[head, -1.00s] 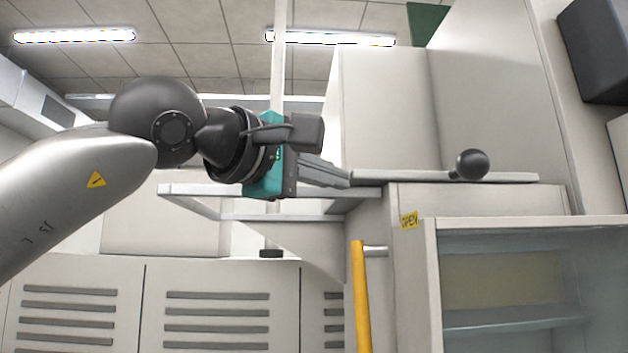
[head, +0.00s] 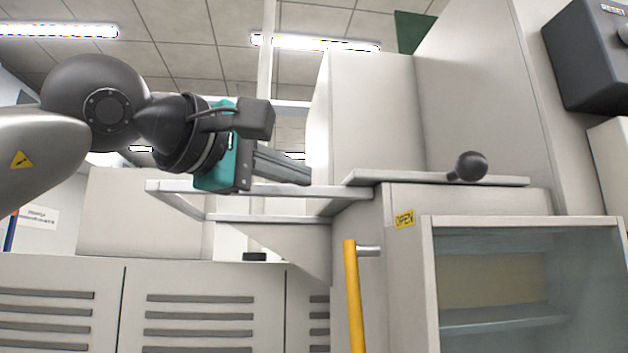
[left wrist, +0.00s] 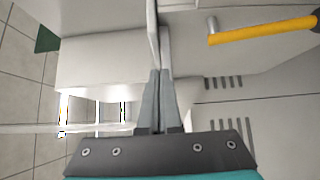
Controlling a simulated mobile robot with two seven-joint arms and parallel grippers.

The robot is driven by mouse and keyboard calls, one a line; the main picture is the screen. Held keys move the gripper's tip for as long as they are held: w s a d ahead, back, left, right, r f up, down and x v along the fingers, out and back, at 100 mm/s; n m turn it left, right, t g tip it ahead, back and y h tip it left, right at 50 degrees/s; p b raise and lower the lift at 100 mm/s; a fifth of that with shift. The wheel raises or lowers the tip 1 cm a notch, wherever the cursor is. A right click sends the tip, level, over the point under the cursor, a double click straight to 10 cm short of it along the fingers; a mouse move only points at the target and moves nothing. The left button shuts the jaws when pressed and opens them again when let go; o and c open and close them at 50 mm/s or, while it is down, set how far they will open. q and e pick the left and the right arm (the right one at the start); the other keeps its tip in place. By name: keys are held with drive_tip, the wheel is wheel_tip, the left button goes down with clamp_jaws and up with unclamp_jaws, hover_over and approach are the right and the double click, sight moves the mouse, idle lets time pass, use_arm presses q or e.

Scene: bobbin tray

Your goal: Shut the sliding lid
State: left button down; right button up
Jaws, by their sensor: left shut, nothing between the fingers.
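The lid is a flat pale panel (head: 400,179) with a black ball knob (head: 470,165). It lies on top of the grey cabinet (head: 465,199), and its left end stands near the pale rails (head: 260,190) that reach out to the left. My left gripper (head: 309,176) is shut and empty, above the rails and left of the lid's left end, with a small gap in the picture. In the left wrist view its closed fingers (left wrist: 158,90) point towards a thin plate edge; I cannot tell whether that is the lid or a rail. My right gripper is not in view.
A glass-fronted compartment (head: 427,290) is at the lower right. A tall pale housing (head: 370,120) rises behind the lid. A dark box (head: 590,60) hangs at the upper right.

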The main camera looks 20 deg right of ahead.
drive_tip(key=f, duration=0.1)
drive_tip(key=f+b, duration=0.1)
drive_tip(key=b, duration=0.1)
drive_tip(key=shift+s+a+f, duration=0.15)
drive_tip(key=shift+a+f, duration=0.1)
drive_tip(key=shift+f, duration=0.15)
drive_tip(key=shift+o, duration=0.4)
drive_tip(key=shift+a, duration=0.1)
use_arm(q)
drive_tip(key=v, duration=0.9)
drive_tip(key=shift+s, duration=0.2)
